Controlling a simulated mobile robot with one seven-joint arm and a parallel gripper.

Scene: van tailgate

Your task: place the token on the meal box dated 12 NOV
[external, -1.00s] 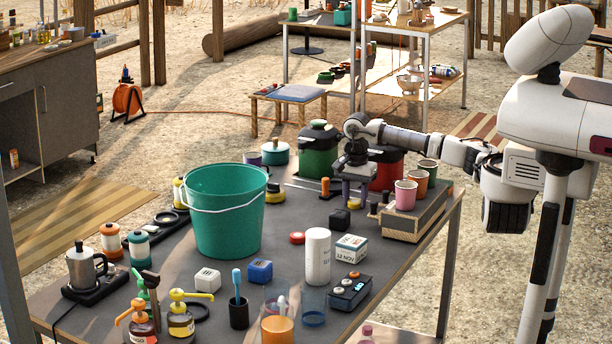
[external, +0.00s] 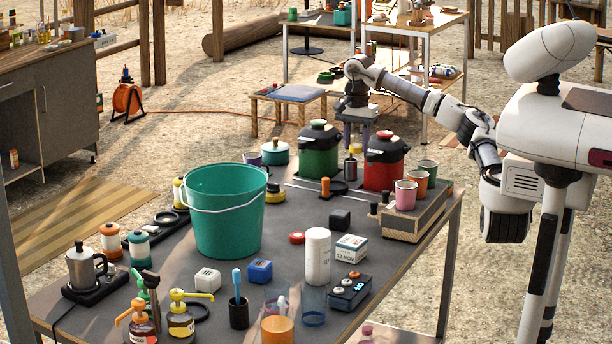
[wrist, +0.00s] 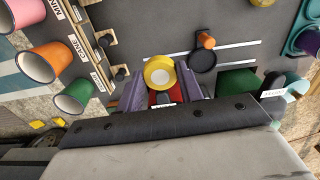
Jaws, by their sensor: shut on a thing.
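The meal box (external: 350,248), white with a dark band and a label reading 12 NOV, sits on the table right of the tall white cylinder (external: 318,257). It is well below my gripper, nearer the camera, and nothing lies on its top.
A green canister (external: 319,150) and a red canister (external: 384,162) stand at the back. Cups (external: 405,194) stand on a wooden rack at the right. A large teal bucket (external: 224,212) stands at left. A black control box (external: 350,291) and a black block (external: 340,220) flank the meal box.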

